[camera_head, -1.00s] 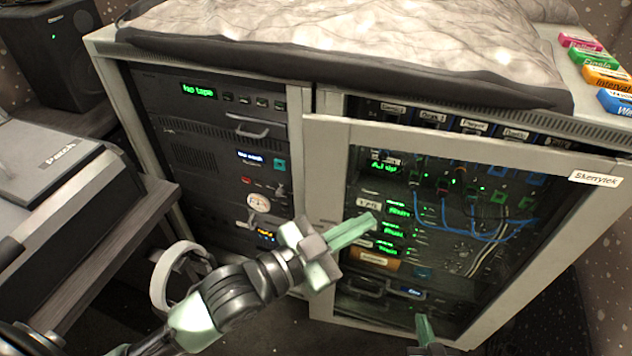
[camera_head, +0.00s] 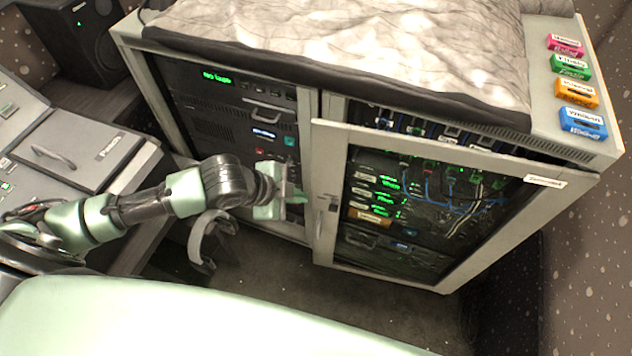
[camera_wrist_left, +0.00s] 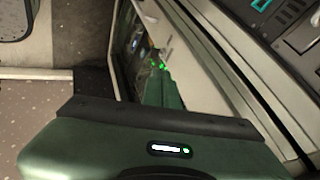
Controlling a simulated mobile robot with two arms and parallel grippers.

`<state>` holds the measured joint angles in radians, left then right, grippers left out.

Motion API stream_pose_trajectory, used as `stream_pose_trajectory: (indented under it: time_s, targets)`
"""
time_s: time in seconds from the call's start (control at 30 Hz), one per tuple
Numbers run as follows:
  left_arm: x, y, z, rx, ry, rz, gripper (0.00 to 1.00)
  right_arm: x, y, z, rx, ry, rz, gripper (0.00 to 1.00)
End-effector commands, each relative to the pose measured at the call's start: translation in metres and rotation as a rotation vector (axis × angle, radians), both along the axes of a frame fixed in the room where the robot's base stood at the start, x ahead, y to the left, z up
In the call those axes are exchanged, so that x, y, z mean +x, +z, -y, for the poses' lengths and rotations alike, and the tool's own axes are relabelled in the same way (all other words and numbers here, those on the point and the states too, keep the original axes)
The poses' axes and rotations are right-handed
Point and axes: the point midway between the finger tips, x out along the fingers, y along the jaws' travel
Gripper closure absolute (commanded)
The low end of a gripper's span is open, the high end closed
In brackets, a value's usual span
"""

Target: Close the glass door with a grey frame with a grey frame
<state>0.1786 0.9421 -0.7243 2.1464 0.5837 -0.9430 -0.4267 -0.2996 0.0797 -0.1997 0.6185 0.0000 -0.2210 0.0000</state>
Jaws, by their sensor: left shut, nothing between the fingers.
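The glass door with a grey frame (camera_head: 560,202) stands in front of the right bay of the grey rack cabinet. It looks ajar, with a gap to the bay showing along its top. A small dark latch (camera_head: 333,205) is on its left frame strip. My left gripper (camera_head: 298,196) is shut and empty, close to the door's left edge; I cannot tell whether it touches. In the left wrist view the green fingers (camera_wrist_left: 166,88) show beside a pale frame strip, partly hidden by the gripper body. My right gripper is not in view.
The left bay (camera_head: 215,105) holds dark rack units. A grey cloth (camera_head: 350,45) covers the cabinet top, with several coloured labelled boxes, such as a blue one (camera_head: 583,122), at its right. A grey console (camera_head: 80,150) stands at left. Dark floor (camera_head: 270,262) is free before the cabinet.

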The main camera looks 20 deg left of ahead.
Motion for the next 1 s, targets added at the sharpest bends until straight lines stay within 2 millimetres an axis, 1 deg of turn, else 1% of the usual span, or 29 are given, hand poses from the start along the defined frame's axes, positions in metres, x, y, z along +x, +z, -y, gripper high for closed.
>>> stream_pose_trajectory:
  time_s: [0.03,0.1,0.3,0.33,0.4,0.5,0.6,1.0]
  targets:
    - [0.006,-0.009,0.005,-0.005,0.002,-0.001,1.0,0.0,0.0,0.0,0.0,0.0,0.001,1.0]
    - [0.015,-0.022,0.01,-0.004,0.002,0.001,1.0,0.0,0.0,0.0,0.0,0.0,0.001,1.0]
    - [0.035,-0.054,0.024,-0.003,0.0,0.001,1.0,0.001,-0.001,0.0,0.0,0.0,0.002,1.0]
    - [0.043,-0.05,0.022,0.0,0.002,0.006,1.0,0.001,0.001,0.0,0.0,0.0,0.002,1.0]
    - [0.053,-0.05,0.021,0.0,0.001,0.006,1.0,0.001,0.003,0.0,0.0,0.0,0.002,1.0]
    - [0.064,-0.051,0.02,0.0,0.0,0.004,1.0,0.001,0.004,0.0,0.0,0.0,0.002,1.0]
    - [0.07,-0.051,0.019,-0.001,0.0,0.004,1.0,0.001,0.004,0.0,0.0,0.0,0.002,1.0]
    - [0.073,-0.051,0.019,-0.001,-0.001,0.003,1.0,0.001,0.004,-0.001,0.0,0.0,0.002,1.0]
